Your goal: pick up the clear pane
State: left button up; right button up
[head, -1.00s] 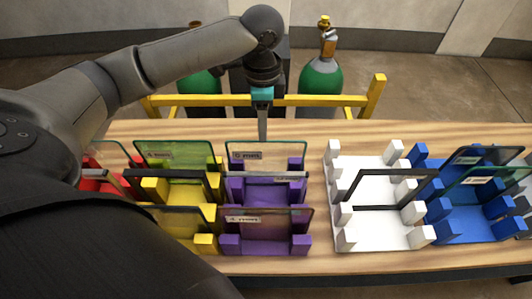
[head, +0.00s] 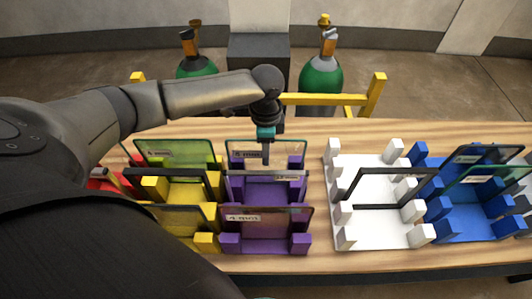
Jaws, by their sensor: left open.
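A see-through pane (head: 240,150) with a label stands upright at the back of the purple rack (head: 262,193). Another labelled see-through pane (head: 285,220) stands at the front of that rack, and a dark-edged pane (head: 235,184) stands between them. I cannot tell for certain which one is the clear pane. My left gripper (head: 265,160) points down at the back pane, overlapping its upper middle in the picture. It is open and holds nothing; whether it touches the pane is unclear. My right gripper is not in view.
A yellow rack (head: 207,242) with panes is to the left, with part of a red rack beyond. A white rack (head: 368,235) with one dark frame and a blue rack (head: 465,222) with panes stand right. Gas cylinders (head: 320,78) and a yellow rail (head: 335,99) are behind the table.

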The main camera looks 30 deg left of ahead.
pick_arm(q)
grip_shut()
jog(key=shift+w+r, duration=0.1)
dwell(1.2)
